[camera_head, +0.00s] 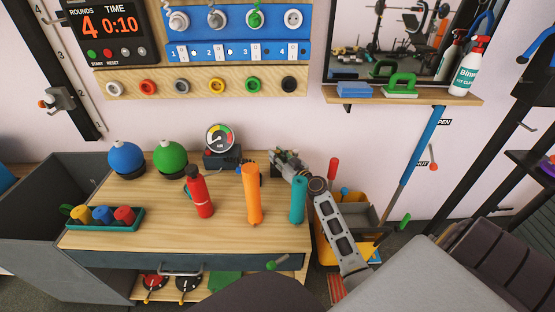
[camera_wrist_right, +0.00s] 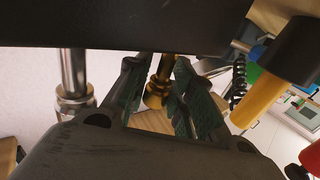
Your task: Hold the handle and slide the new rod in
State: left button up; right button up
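A red cylinder (camera_head: 199,194), a tall orange cylinder (camera_head: 252,195) and a teal cylinder (camera_head: 297,200) stand on the wooden table; I cannot tell which is the handle or the new rod. My right gripper (camera_head: 283,163) is just behind the teal cylinder, low over the table's back right. In the right wrist view its fingers (camera_wrist_right: 163,75) are apart, with a brass fitting (camera_wrist_right: 158,88) showing between them; contact is unclear. A silver rod (camera_wrist_right: 72,80) shows left of the fingers there. My left gripper is not in view.
A pressure gauge (camera_head: 220,138) and blue (camera_head: 126,158) and green (camera_head: 170,156) balls stand at the table's back. A teal tray (camera_head: 95,226) with coloured pieces sits front left. A yellow bin (camera_head: 325,250) stands right of the table. The table's front middle is clear.

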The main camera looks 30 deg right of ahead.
grip_shut()
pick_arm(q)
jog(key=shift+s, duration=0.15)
pick_arm(e)
jog(key=shift+r, duration=0.35)
jog(key=shift+r+p, duration=0.5)
jog(key=shift+r, duration=0.15)
notch_tip(320, 180, up, 8)
jog(key=p, duration=0.3)
jog(key=shift+r+p, duration=0.2)
jog(key=shift+p, duration=0.2)
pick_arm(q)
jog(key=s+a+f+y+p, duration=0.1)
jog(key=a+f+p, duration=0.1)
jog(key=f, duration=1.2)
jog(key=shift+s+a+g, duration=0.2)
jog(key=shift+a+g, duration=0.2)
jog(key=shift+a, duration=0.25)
pick_arm(e)
notch_tip(320, 180, up, 8)
jog(key=shift+f, duration=0.15)
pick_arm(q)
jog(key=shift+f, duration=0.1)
